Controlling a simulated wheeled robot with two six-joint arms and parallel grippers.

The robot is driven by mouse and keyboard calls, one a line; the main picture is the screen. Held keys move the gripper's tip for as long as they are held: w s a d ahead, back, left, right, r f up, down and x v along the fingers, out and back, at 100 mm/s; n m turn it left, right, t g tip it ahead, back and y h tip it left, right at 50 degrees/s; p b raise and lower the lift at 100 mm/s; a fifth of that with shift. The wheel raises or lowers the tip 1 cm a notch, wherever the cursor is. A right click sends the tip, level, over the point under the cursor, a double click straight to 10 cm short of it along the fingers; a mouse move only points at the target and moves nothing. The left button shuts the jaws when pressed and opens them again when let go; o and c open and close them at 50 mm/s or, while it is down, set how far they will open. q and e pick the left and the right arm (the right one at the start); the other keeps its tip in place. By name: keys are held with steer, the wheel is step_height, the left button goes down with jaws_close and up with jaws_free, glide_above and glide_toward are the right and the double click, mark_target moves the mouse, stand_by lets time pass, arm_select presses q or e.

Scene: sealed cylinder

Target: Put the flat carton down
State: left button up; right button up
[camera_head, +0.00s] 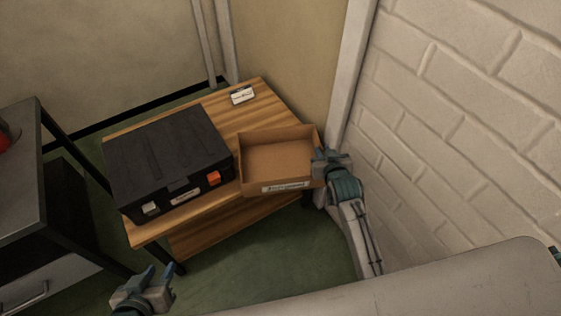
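The flat carton (280,160) is a shallow, open-topped brown box with a white label on its front wall. It is at the right front of the wooden table, beside the black case; I cannot tell whether its base touches the tabletop. Its inside looks empty. My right gripper (322,160) is at the carton's right wall, with its fingers around or against the rim; the fingertips are partly hidden. My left gripper (157,276) is low at the left, in front of the table, with its two blue fingers apart and nothing between them.
A black case (168,160) with an orange latch fills the left of the wooden table (228,114). A small white-labelled item (242,95) lies at the back. A grey workbench (22,165) stands at left. A white brick wall (460,130) is close on the right.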

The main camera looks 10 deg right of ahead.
jaws_close()
stand_by(0.4)
stand_by(0.9)
